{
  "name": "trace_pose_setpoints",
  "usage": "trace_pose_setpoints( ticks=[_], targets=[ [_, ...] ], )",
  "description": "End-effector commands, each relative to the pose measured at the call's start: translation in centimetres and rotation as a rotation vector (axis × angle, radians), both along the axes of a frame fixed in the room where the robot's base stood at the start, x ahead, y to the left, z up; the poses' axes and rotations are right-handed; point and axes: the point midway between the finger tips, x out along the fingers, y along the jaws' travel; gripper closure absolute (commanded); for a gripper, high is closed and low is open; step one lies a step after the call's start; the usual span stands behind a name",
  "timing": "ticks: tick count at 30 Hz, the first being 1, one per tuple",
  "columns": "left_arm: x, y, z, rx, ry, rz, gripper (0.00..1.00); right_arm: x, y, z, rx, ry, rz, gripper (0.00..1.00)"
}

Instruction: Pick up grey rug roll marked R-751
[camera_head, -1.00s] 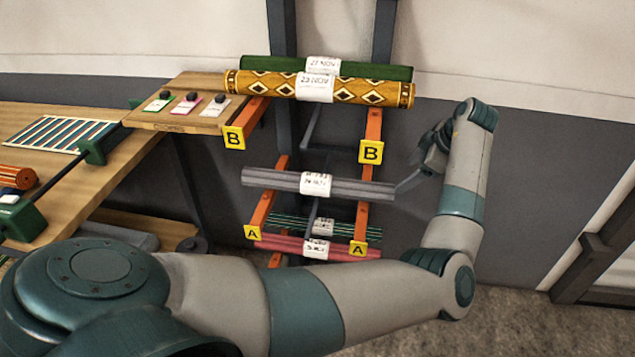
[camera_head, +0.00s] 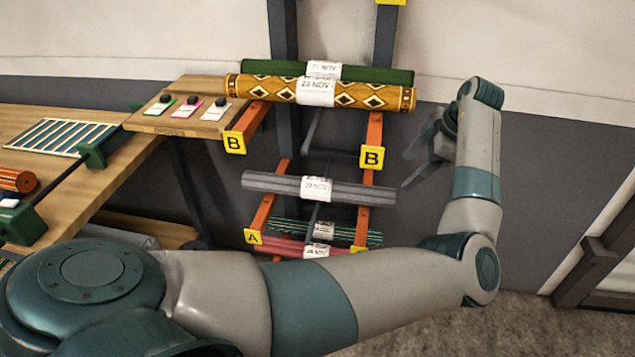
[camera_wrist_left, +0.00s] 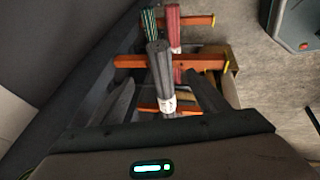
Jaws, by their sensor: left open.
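A grey rug roll (camera_head: 272,183) lies level across the orange arms of the rack, with a white label (camera_head: 316,189) around its middle. The label's lower line looks like 23 NOV; its upper mark is too small to read. My left gripper (camera_head: 408,168) is open and empty, just right of and slightly above the roll's right end, apart from it. In the left wrist view the grey roll (camera_wrist_left: 161,66) shows between the two dark fingers, running lengthwise. My right gripper is not in view.
A yellow patterned roll (camera_head: 262,86) and a green roll (camera_head: 390,73) lie on the upper arms marked B. A green striped roll (camera_head: 350,235) and a pink roll (camera_head: 277,246) lie lower, at A. A wooden bench (camera_head: 85,178) stands left.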

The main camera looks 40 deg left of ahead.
Motion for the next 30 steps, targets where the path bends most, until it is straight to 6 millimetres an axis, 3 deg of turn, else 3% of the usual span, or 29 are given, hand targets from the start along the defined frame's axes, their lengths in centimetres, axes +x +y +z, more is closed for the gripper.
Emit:
trace_pose_setpoints(
  ticks=[3, 15, 30],
  targets=[
    [-0.1, 0.9, -1.8, -0.001, 0.003, 0.000, 0.32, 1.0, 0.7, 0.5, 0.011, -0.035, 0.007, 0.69],
    [-0.2, 3.8, -7.6, 0.001, 0.002, 0.000, 0.32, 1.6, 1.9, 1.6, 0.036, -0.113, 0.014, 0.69],
    [-0.2, 4.1, -8.5, 0.001, 0.000, -0.001, 0.32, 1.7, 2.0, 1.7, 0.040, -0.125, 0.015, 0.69]
  ],
)
